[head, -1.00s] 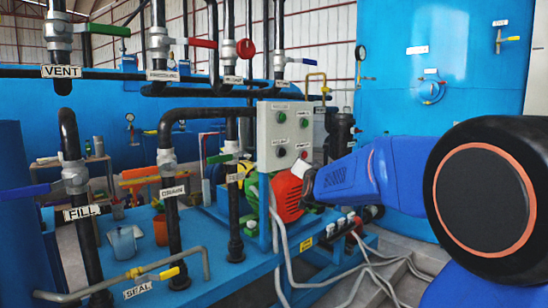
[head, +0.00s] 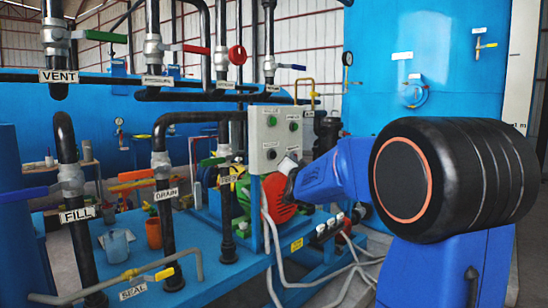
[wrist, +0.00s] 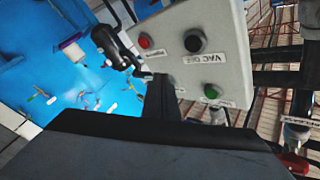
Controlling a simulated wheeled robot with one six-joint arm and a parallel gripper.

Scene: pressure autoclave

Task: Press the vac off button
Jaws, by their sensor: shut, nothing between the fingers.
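The grey control box (head: 275,140) stands on a post in the head view. Its black vac off button (head: 272,154) is at lower left of the face. In the wrist view the face (wrist: 170,18) appears upside down, with the black button (wrist: 195,42) beside its "VAC OFF" label (wrist: 202,58). My gripper (wrist: 160,78) is shut and empty, its dark tip in front of the box to the left of that button. In the head view my gripper (head: 290,165) is at the box's lower right. Contact cannot be told.
A red button (wrist: 145,42) is beside the black one. A green button (wrist: 211,91) is on the other row. Pipes with valve handles, such as the drain pipe (head: 165,215), stand left of the box. Cables (head: 320,268) hang below it.

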